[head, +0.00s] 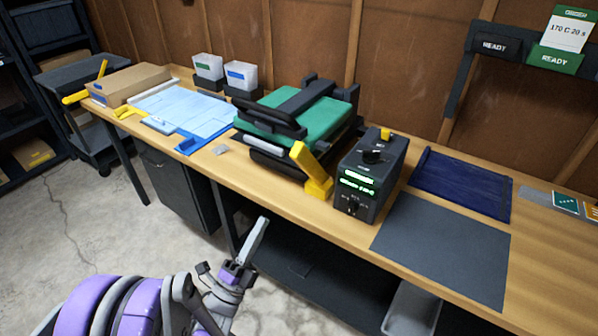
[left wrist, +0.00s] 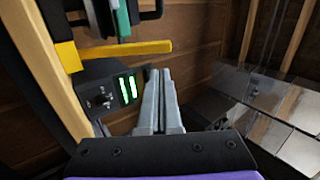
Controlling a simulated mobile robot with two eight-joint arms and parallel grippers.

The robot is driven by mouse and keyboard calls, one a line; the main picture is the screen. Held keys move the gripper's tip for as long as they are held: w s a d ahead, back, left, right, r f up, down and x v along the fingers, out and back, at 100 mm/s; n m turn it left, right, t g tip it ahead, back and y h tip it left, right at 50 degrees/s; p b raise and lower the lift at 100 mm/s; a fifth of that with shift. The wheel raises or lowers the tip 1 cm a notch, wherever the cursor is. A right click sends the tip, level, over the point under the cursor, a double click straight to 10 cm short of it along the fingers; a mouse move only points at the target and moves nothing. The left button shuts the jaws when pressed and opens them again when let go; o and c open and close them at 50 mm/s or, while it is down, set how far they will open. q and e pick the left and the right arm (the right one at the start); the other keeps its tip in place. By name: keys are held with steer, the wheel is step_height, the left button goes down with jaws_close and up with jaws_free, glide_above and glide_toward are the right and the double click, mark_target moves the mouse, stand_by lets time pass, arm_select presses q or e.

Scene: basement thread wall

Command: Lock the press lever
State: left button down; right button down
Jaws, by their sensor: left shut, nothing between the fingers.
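The press (head: 300,110) stands on the bench, with a green body and dark plates. Its yellow lever (head: 312,172) sticks out at its front right corner, near the bench's front edge. The lever also shows in the left wrist view (left wrist: 125,48), above the fingers and apart from them. My left gripper (head: 262,228) is in front of the bench, in the air, with its grey fingers together and empty. In the left wrist view its fingers (left wrist: 160,78) point toward the area beside the control box. My right gripper is not in view.
The dark control box (head: 370,175) with a lit green display stands just right of the lever. A dark mat (head: 440,250) and a folded blue cloth (head: 462,186) lie further right. The bench's front edge (head: 265,203) lies between my gripper and the press. Blue sheets (head: 190,110) lie left.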

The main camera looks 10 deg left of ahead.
mark_target(296, 162)
arm_select(q)
steer(key=shift+s+d+m+h, duration=0.15)
steer(key=shift+s+m+h, duration=0.05)
steer(key=shift+m+h, duration=0.1)
steer(key=p+x, duration=0.2)
steer(key=x, duration=1.2)
steer(key=shift+p, duration=0.4)
steer(key=shift+r, duration=0.1)
